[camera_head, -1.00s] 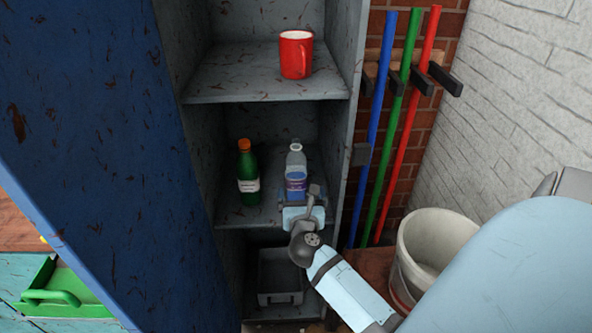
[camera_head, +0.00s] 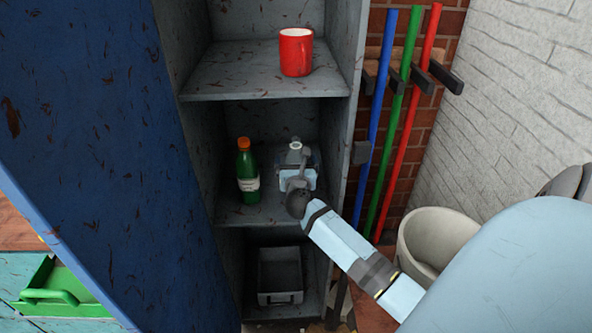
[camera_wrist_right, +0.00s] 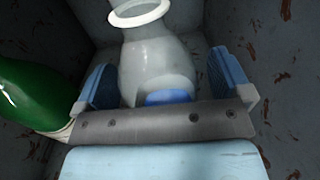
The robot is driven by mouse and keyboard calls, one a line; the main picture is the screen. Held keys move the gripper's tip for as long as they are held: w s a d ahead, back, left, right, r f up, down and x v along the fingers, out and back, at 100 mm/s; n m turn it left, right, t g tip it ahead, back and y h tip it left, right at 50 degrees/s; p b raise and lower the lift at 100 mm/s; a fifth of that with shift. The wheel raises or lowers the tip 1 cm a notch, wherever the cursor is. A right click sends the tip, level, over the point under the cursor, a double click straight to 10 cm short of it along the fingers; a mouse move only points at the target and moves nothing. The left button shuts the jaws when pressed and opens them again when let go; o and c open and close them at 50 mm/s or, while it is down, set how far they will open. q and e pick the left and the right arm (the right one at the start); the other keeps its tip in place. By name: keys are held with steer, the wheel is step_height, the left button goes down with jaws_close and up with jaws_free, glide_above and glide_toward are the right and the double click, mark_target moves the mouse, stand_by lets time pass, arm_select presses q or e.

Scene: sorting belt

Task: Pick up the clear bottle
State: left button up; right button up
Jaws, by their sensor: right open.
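The clear bottle (camera_head: 295,146) stands on the middle shelf of the grey cabinet, mostly hidden behind my right gripper in the head view. In the right wrist view the clear bottle (camera_wrist_right: 150,65) shows its neck and shoulder, with a blue part low down. My right gripper (camera_head: 297,162) is at the bottle. In the wrist view its two blue-padded fingers (camera_wrist_right: 162,80) are apart, one on each side of the bottle. A gap shows beside the right finger. My left gripper is not in view.
A green bottle (camera_head: 247,172) with an orange cap stands just left on the same shelf; it also shows close to the left finger in the wrist view (camera_wrist_right: 35,92). A red mug (camera_head: 296,54) is on the shelf above. A grey bin (camera_head: 281,298) sits below.

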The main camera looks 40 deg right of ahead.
steer(key=c, duration=1.4)
steer(key=shift+c, duration=0.3)
steer(key=shift+r, duration=0.15)
